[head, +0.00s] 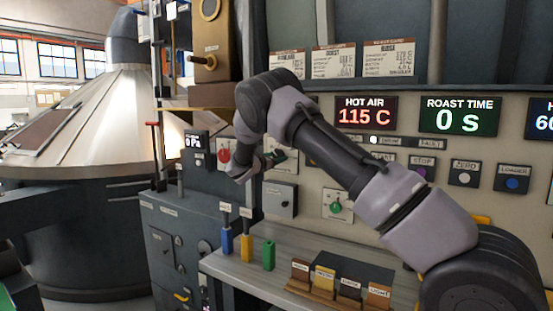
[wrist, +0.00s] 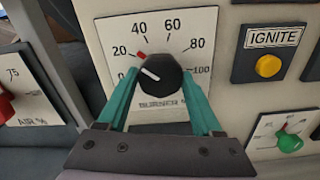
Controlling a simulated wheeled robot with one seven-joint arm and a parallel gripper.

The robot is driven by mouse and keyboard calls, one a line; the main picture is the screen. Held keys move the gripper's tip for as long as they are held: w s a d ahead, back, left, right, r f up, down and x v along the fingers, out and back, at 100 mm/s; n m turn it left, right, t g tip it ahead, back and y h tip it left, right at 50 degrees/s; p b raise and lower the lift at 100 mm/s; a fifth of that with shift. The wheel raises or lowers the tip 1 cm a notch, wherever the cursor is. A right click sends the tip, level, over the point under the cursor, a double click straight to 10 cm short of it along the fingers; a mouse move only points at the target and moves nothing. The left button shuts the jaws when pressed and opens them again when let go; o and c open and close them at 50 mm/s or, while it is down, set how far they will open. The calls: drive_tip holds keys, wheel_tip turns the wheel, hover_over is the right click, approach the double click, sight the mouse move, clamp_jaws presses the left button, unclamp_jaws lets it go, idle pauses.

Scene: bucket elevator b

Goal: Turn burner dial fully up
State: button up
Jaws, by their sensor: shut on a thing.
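The burner dial (wrist: 160,74) is a round black knob on a white plate marked BURNER %, with a scale from 0 to 100. Its white pointer line points up and left, around the 20 side, near a small red mark. My gripper (wrist: 163,85) has one teal finger on each side of the knob and is shut on it. In the head view my gripper (head: 262,164) is at the panel and hides the knob; part of the burner plate (head: 287,161) shows beside it.
A red AIR % dial (wrist: 6,105) is left of the burner plate. A yellow IGNITE button (wrist: 268,65) and a green knob (wrist: 290,142) are to the right. Below, a shelf (head: 230,267) carries coloured handles and several small labelled blocks.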

drive_tip(key=m, duration=0.4)
drive_tip(key=shift+a, duration=0.1)
drive_tip(key=m, duration=0.7)
drive_tip(key=shift+m, duration=0.4)
drive_tip(key=m, duration=0.3)
drive_tip(key=shift+r+m, duration=0.1)
drive_tip(key=shift+m, duration=0.2)
drive_tip(key=m, duration=0.3)
drive_tip(key=shift+m, duration=0.3)
drive_tip(key=m, duration=0.3)
drive_tip(key=shift+r+m, duration=0.1)
drive_tip(key=shift+m, duration=0.2)
drive_tip(key=m, duration=0.3)
drive_tip(key=shift+m, duration=2.2)
